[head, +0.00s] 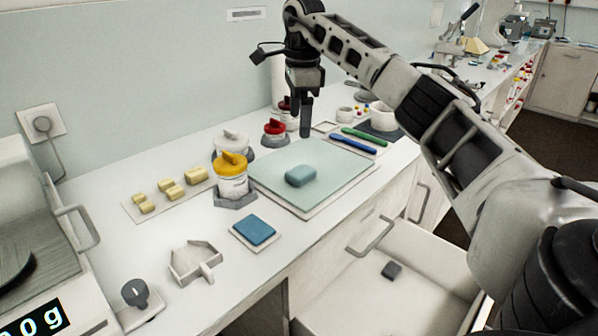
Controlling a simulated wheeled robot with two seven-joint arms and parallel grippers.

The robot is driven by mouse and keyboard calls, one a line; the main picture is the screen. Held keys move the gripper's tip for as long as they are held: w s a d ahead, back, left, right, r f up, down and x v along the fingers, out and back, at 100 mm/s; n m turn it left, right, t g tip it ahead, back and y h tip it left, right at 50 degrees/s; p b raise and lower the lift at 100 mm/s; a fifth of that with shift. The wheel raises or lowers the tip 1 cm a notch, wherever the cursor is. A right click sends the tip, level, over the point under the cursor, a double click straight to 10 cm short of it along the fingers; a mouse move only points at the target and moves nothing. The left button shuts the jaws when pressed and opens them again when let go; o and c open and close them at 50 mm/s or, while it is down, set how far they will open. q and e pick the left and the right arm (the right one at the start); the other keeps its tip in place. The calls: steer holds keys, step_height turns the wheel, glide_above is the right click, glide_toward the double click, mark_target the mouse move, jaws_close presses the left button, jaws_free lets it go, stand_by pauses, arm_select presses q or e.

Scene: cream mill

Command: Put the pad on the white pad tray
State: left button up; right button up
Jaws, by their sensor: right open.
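A flat blue square pad (255,230) lies on a small white tray (242,242) near the counter's front edge, with a thin white rim showing around it. My right gripper (306,130) points down over the back part of the pale green slab, behind and to the right of the pad and well apart from it. It is open, with nothing seen between its fingers. Its fingers overlap in this view. My left gripper is not in view.
A rounded teal block (300,175) sits on the green slab (335,165). A yellow-lidded jar (232,175) stands behind the pad, a white scoop-shaped dish (195,262) to its left. An open drawer (420,300) holding a dark block (391,270) juts out below.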

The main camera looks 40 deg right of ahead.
steer(key=m+b, duration=0.1)
steer(key=m, duration=0.5)
steer(key=m+b, duration=0.1)
steer(key=m, duration=0.4)
glide_above(301, 171)
steer(key=shift+t, duration=0.4)
steer(key=f, duration=0.8)
steer(key=shift+s+a+f, duration=0.2)
steer(key=shift+s+a, duration=0.1)
steer(key=shift+s, duration=0.1)
steer(key=shift+w+d+f, duration=0.15)
steer(key=shift+w+f, duration=0.05)
steer(key=shift+f, duration=1.15)
steer(key=shift+w+d+f, duration=0.15)
steer(key=shift+f, duration=1.15)
steer(key=c, duration=1.2)
steer(key=shift+o, duration=0.2)
steer(key=shift+r, duration=0.1)
